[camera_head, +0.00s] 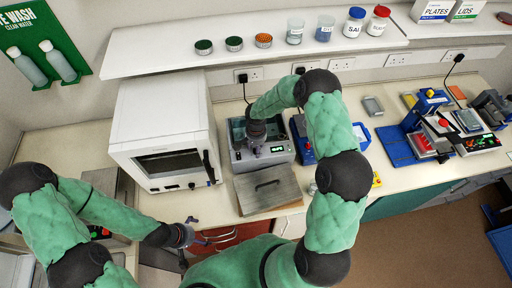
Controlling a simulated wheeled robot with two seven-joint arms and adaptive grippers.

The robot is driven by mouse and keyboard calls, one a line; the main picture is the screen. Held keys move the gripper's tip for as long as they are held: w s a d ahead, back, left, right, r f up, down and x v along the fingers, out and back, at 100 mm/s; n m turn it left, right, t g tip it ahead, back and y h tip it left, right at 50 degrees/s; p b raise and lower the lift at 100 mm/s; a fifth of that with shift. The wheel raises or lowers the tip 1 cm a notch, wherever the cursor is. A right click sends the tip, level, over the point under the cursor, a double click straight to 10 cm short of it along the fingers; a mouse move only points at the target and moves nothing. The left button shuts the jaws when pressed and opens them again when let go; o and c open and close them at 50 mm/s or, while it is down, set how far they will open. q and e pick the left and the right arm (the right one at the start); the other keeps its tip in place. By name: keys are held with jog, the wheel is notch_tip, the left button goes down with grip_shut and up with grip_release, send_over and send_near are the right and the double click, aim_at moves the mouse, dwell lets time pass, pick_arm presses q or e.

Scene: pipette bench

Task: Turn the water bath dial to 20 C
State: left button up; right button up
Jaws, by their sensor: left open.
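The water bath (281,158) is a grey box with an open basin and a small lit green display on its front, at the back of the bench in the middle. The display is too small to read. My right gripper (257,148) points down at the bath's front panel, close to the left of the display. It hides the dial, and I cannot tell whether it touches it or how its fingers stand. My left gripper (193,238) is open and empty, low at the bench's front edge, away from the bath.
A grey lid (268,189) with a dark handle lies in front of the bath. A white oven (160,115) stands close to its left. A blue device (302,138) stands to its right. A shelf (262,55) with jars runs above. Some bench to the right is free.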

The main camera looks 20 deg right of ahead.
jog(key=shift+f, duration=0.45)
grip_shut()
